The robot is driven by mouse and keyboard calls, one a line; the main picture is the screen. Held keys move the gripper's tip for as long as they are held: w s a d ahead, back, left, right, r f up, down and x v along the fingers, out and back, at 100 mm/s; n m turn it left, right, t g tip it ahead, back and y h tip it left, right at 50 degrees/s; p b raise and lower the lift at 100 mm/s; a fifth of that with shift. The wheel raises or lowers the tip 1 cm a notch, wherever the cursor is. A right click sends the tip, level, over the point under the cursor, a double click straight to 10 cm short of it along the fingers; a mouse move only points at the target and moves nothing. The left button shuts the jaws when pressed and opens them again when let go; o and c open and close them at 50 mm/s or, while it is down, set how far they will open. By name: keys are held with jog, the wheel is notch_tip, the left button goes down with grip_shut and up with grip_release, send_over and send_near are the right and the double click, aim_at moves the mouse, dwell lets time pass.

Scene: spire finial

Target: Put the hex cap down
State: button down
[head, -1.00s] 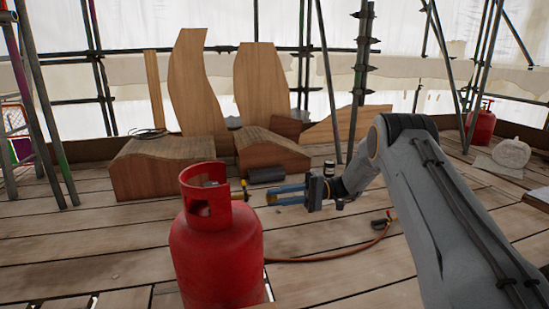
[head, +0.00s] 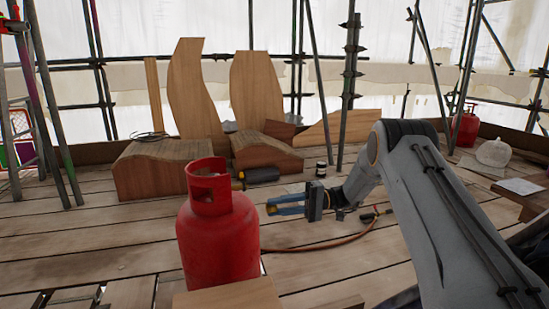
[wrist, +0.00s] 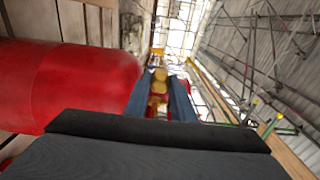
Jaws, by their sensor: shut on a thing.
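My gripper (head: 270,208) is stretched out to the left, just right of the red gas cylinder (head: 215,240) in the head view. Its blue fingers are shut on the hex cap, a small yellow-brass piece (head: 271,209) at the fingertips. In the wrist view the hex cap (wrist: 159,77) shows between the two fingers (wrist: 160,92), with something red just below it. The cap is held in the air, and its underside is hidden. The cylinder (wrist: 75,80) fills the left of the wrist view, close beside the fingers.
Shaped wooden blocks and tall boards (head: 258,90) stand at the back. A black roll (head: 262,175), a small dark can (head: 321,170) and an orange hose (head: 325,244) lie on the plank floor. A wooden edge (head: 230,298) is at the front. Scaffold poles stand around.

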jog(key=s+d+f+m+t+p, duration=0.1)
jog(key=s+d+f+m+t, duration=0.3)
jog(key=d, duration=0.3)
jog(key=s+d+f+m+t, duration=0.1)
jog(key=s+d+f+t, duration=0.1)
jog(key=s+d+t, duration=0.35)
jog(key=s+d+m+t+h+p, duration=0.1)
jog(key=s+d+m+t, duration=0.15)
jog(key=s, duration=0.65)
jog(key=s+d+m+t+h+p, duration=0.1)
jog(key=s+d+m+t+h, duration=0.15)
jog(key=s, duration=0.65)
notch_tip(320, 180, up, 30)
jog(key=m+t+h+p, duration=0.5)
jog(key=p, duration=3.2)
jog(key=shift+w+d+f+t, duration=0.2)
jog(key=shift+w+d+t, duration=0.05)
jog(key=shift+d+t, duration=0.1)
